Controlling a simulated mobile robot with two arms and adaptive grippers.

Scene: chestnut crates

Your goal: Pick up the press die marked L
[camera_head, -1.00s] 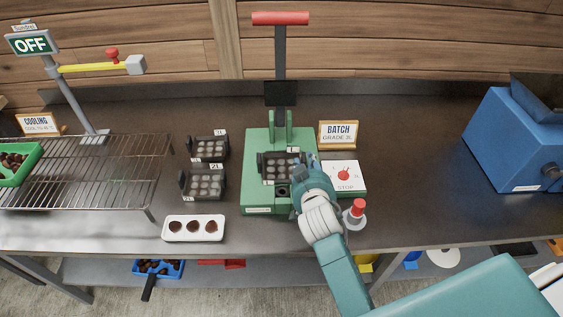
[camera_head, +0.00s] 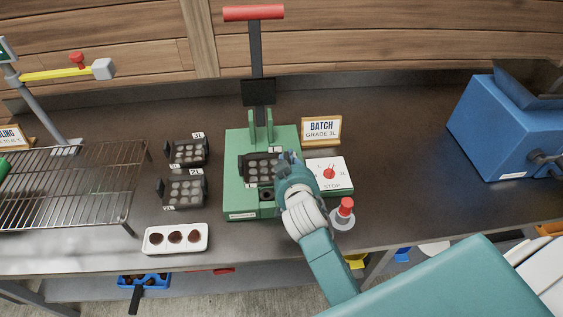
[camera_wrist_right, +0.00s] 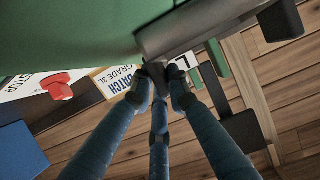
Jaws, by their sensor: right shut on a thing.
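The press die marked L (camera_head: 259,169) is a dark tray with several round grey cavities, in the green press (camera_head: 236,203). My right gripper (camera_head: 286,161) is at its right side, shut on it. In the right wrist view the fingers (camera_wrist_right: 157,85) close on a grip at the die's dark edge (camera_wrist_right: 190,25), beside the white L label (camera_wrist_right: 179,64). I cannot tell whether the die is lifted off the press bed. My left gripper is not in view.
Dies marked 3L (camera_head: 186,152) and 2L (camera_head: 184,189) stand left of the press. A white tray with brown pieces (camera_head: 152,245) lies in front. A stop plate (camera_head: 331,186), a red-topped button (camera_head: 345,207) and a batch sign (camera_head: 321,131) are on the right. The press lever (camera_head: 256,60) stands upright.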

